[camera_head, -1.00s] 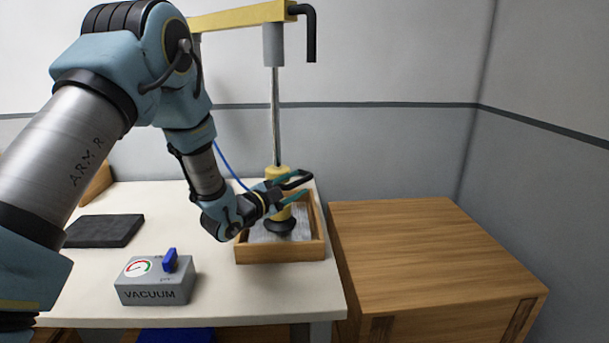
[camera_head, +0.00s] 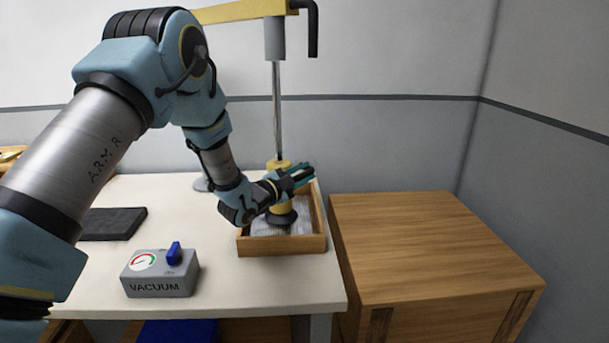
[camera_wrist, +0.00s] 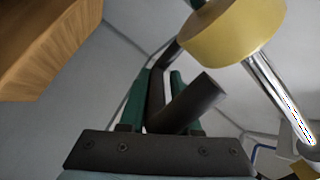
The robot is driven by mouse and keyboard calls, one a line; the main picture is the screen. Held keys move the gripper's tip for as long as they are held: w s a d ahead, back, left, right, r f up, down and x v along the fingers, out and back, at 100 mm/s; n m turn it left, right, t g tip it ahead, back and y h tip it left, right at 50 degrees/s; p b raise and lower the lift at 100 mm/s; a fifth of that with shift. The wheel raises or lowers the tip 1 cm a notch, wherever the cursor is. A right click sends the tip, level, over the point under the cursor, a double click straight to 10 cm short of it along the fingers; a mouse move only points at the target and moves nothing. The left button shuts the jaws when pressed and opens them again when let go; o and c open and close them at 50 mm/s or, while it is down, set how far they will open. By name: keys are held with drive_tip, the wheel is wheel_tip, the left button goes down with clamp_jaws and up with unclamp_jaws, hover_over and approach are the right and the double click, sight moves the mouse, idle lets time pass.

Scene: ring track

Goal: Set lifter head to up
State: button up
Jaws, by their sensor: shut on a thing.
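The lifter head (camera_head: 281,208) is a yellow cylinder with a dark suction cup under it. It hangs upright on a thin metal rod (camera_head: 276,115) and is low, inside a wooden tray, with its cup at the grey sheet (camera_head: 258,231). My gripper (camera_head: 299,175) is beside the head, its teal fingers shut on the head's dark bar handle (camera_wrist: 190,105). In the wrist view the handle lies between the fingers, and the yellow head (camera_wrist: 235,33) is at upper right. Most of the handle is hidden in the head view.
The tray (camera_head: 281,246) stands at the white table's right end. A grey vacuum box (camera_head: 160,275) with a blue lever is at the front, a dark slab (camera_head: 112,223) at left. A yellow beam (camera_head: 240,11) is overhead. A wooden cabinet (camera_head: 430,240) stands at right.

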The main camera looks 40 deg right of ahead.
drive_tip(key=shift+s+f, duration=0.15)
drive_tip(key=shift+f, duration=0.1)
clamp_jaws()
drive_tip(key=shift+s+f, duration=0.2)
drive_tip(key=shift+f, duration=0.1)
drive_tip(key=shift+r, duration=0.1)
wheel_tip(320, 180, up, 19)
drive_tip(key=shift+d+r, duration=0.15)
drive_tip(key=shift+r, duration=0.05)
idle(0.4)
drive_tip(key=o, duration=0.5)
unclamp_jaws()
drive_tip(key=shift+o, duration=1)
drive_tip(key=shift+w+f, duration=0.1)
drive_tip(key=shift+w, duration=0.05)
